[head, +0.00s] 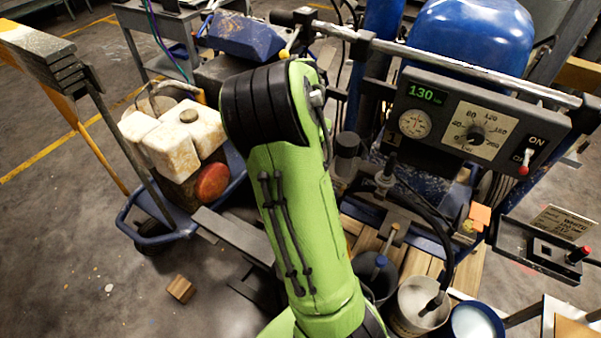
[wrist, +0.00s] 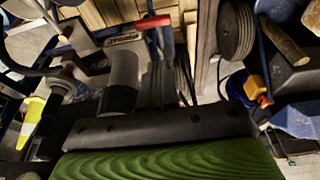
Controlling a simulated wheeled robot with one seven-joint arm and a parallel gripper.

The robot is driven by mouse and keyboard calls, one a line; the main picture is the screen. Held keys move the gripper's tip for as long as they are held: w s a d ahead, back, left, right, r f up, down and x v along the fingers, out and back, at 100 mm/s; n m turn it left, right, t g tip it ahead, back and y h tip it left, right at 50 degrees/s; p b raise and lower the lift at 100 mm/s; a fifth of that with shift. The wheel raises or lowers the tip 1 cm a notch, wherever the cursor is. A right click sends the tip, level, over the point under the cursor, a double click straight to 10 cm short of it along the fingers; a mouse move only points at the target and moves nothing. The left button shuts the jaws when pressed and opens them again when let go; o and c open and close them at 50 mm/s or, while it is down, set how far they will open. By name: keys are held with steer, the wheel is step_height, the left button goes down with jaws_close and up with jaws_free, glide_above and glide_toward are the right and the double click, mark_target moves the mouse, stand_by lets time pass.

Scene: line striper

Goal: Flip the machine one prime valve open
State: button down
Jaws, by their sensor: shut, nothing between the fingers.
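The prime valve's red lever (wrist: 140,27) shows at the top of the wrist view, lying nearly level across the picture. It sits by a grey block with a small label (wrist: 124,39), above a grey cylinder. My gripper (wrist: 157,62) is shut and empty. Its dark fingers point up the picture towards the lever and seem close below it; I cannot tell whether they touch. In the head view my green arm hides the gripper and the valve.
The striper's panel (head: 480,125) has a lit display, a gauge, a dial and a red-tipped switch. Buckets (head: 418,305) stand below it at right. A blue cart (head: 150,225) with stained white jugs stands at left. A wheel (wrist: 236,30) is right of my fingers.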

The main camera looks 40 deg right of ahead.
steer(key=shift+s+r, duration=0.1)
steer(key=b+x, duration=0.1)
steer(key=x, duration=0.3)
steer(key=b+x, duration=0.2)
steer(key=x, duration=0.2)
steer(key=a+b+x, duration=0.1)
steer(key=x, duration=0.4)
steer(key=shift+s+b, duration=0.2)
steer(key=shift+b, duration=0.15)
steer(key=shift+f, duration=0.65)
steer(key=shift+w, duration=0.1)
